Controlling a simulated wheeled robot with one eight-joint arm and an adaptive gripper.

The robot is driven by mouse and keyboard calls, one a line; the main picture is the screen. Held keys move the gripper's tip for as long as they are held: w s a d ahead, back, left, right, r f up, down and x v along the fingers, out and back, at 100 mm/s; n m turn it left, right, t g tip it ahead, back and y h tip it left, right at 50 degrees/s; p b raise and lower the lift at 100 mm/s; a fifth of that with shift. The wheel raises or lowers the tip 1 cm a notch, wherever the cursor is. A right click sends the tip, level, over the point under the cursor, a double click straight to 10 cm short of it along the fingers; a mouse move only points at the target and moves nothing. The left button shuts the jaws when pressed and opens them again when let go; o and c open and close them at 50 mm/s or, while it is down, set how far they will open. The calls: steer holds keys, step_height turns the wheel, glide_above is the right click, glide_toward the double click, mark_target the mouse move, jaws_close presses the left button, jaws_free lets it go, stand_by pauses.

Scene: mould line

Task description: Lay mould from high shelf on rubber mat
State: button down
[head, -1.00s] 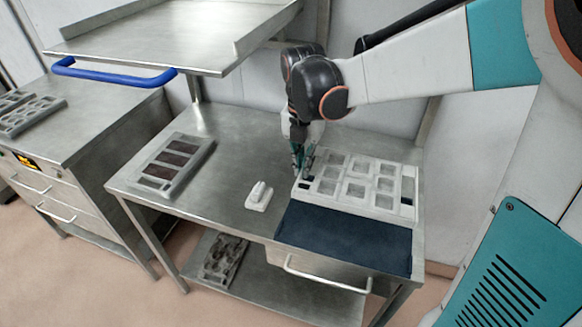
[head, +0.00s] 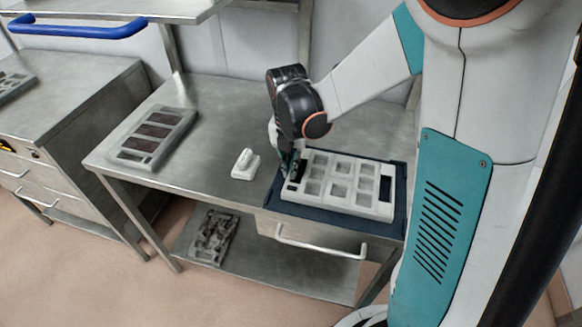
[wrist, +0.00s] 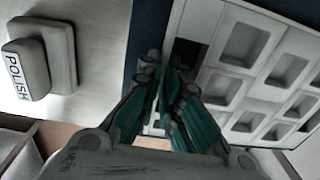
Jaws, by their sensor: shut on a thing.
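A pale grey mould (head: 340,184) with several square cavities lies flat over the dark blue rubber mat (head: 398,215) on the steel table. The mat shows around the mould's edges. I cannot tell whether the mould's underside fully touches it. My gripper (head: 288,170) is shut on the mould's left end, beside a dark slot. In the wrist view the teal fingers of my gripper (wrist: 172,108) grip the edge of the mould (wrist: 245,50), and a strip of the mat (wrist: 143,40) shows to its left.
A polish block (head: 245,164) with a handle stands left of the mat; its label (wrist: 17,75) reads POLISH. A mould with dark cavities (head: 155,137) lies further left. Another mould (head: 214,237) is on the lower shelf. A high shelf with a blue handle (head: 80,27) overhangs at upper left.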

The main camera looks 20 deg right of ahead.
steer(key=c, duration=1.8)
jaws_free()
step_height(320, 180, up, 12)
steer(key=p, duration=0.4)
steer(key=s+r+m+t, duration=0.2)
steer(key=s+m, duration=0.3)
steer(key=m, duration=0.4)
steer(key=s+r+m+t, duration=0.2)
steer(key=s+m, duration=0.3)
steer(key=m, duration=0.5)
steer(key=s+r+m+t, duration=0.3)
steer(key=s+m, duration=0.2)
steer(key=m, duration=0.4)
steer(key=shift+m, duration=0.4)
